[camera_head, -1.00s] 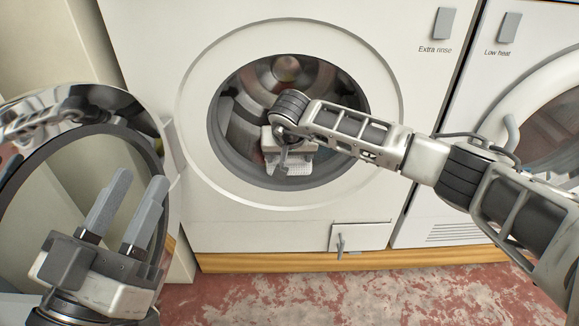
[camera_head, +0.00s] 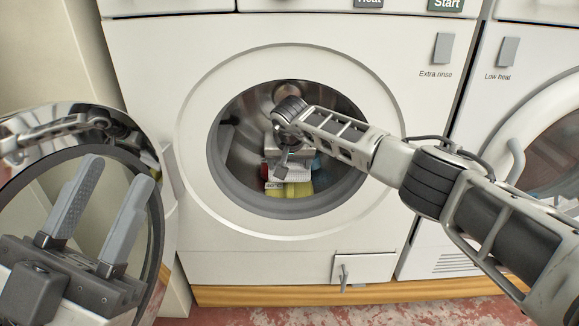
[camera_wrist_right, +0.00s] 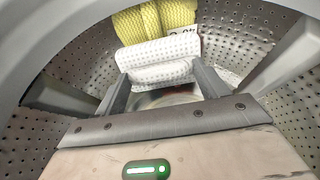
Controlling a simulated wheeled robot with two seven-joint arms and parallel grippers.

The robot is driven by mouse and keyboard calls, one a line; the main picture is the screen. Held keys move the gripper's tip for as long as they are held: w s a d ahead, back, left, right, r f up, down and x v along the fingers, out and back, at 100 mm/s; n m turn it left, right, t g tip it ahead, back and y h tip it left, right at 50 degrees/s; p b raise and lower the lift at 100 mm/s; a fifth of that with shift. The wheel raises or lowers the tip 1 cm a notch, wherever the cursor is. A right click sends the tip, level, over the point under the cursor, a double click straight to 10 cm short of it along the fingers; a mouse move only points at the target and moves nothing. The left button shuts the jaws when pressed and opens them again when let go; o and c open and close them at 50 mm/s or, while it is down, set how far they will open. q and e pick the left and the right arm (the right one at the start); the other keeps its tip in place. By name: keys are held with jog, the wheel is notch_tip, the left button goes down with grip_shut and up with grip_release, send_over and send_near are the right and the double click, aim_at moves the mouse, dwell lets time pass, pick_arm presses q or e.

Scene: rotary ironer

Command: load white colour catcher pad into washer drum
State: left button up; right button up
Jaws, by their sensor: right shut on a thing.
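The white pad (camera_wrist_right: 158,62), dotted and folded or rolled, is held between the two fingers of my right gripper (camera_wrist_right: 165,88) in the right wrist view. In the head view my right gripper (camera_head: 283,165) is inside the washer drum (camera_head: 243,150), reaching through the open round doorway; the arm partly hides it. The pad shows only partly there. A yellow cloth (camera_head: 290,189) with a white label lies in the drum, beyond the pad in the wrist view (camera_wrist_right: 150,22). My left gripper (camera_head: 105,208) is open and empty in front of the opened door.
The open washer door (camera_head: 158,222) with its glass stands at the left. The drum's grey rim (camera_head: 215,165) surrounds my right arm. Another machine (camera_head: 470,130) with a round door stands at the right. Red and blue things also lie in the drum, partly hidden.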

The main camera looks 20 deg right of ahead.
jog(key=shift+w, duration=0.1)
jog(key=o, duration=1)
jog(key=shift+o, duration=0.2)
jog(key=shift+r, duration=0.1)
jog(key=shift+r+p, duration=0.3)
jog(key=shift+p, duration=0.05)
jog(key=p+v, duration=0.2)
jog(key=shift+r, duration=0.35)
jog(key=shift+s+a+f, duration=0.1)
jog(key=shift+s+a, duration=0.05)
jog(key=shift+s, duration=0.65)
pick_arm(q)
notch_tip(320, 180, down, 11)
jog(key=n+g+y+p, duration=0.4)
jog(key=n+y, duration=0.3)
jog(key=n, duration=0.4)
jog(key=shift+s+d+g, duration=0.3)
jog(key=shift+d, duration=0.05)
pick_arm(e)
jog(key=s+a, duration=0.3)
jog(key=s, duration=0.7)
jog(key=shift+s+f, duration=0.2)
jog(key=shift+s, duration=0.05)
